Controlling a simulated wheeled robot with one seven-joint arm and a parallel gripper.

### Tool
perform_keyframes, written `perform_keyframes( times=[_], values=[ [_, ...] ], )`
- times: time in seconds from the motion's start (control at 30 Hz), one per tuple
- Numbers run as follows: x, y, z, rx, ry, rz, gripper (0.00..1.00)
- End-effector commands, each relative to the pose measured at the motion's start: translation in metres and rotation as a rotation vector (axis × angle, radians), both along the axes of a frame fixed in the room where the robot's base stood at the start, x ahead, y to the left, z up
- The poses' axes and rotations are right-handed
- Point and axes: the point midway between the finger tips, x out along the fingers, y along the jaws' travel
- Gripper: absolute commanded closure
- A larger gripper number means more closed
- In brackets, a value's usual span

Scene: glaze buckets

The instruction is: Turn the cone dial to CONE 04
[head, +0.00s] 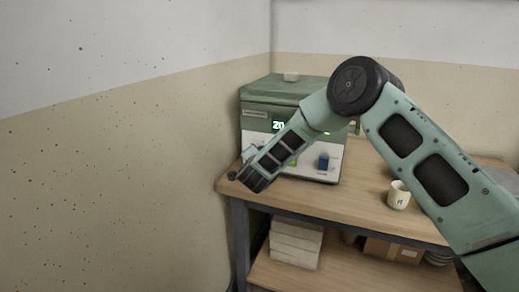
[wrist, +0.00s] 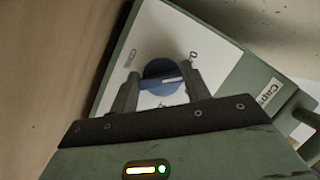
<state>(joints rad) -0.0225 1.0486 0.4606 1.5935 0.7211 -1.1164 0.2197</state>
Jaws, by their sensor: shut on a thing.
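A green and white controller box (head: 330,136) stands on the workbench, with a lit green display (head: 278,126) partly behind my arm. In the wrist view, a round blue dial (wrist: 157,73) with a white pointer line sits on the white panel (wrist: 150,32). My gripper (wrist: 158,85) has a finger on either side of this dial and is shut on it. The pointer lies nearly level, toward the right finger. Small marks around the dial are too blurred to read. In the head view, my gripper (head: 247,154) is at the panel's left side, and another blue knob (head: 323,162) shows farther right.
A cream cup (head: 398,195) stands on the wooden bench (head: 350,209), right of the box. White slabs (head: 296,243) and a cardboard box (head: 393,250) fill the lower shelf. A wall is close on the left.

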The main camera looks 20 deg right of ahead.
Motion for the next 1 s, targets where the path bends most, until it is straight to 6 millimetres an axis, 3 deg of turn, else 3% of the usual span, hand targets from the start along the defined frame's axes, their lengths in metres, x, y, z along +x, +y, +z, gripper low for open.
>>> perform_keyframes(
  times=[0.43, 1.0],
  values=[
    [-0.0007, 0.0017, 0.0009, -0.229, 0.170, 0.002, 0.76],
    [-0.0010, 0.0010, -0.0027, -0.284, 0.211, 0.002, 0.76]
  ],
)
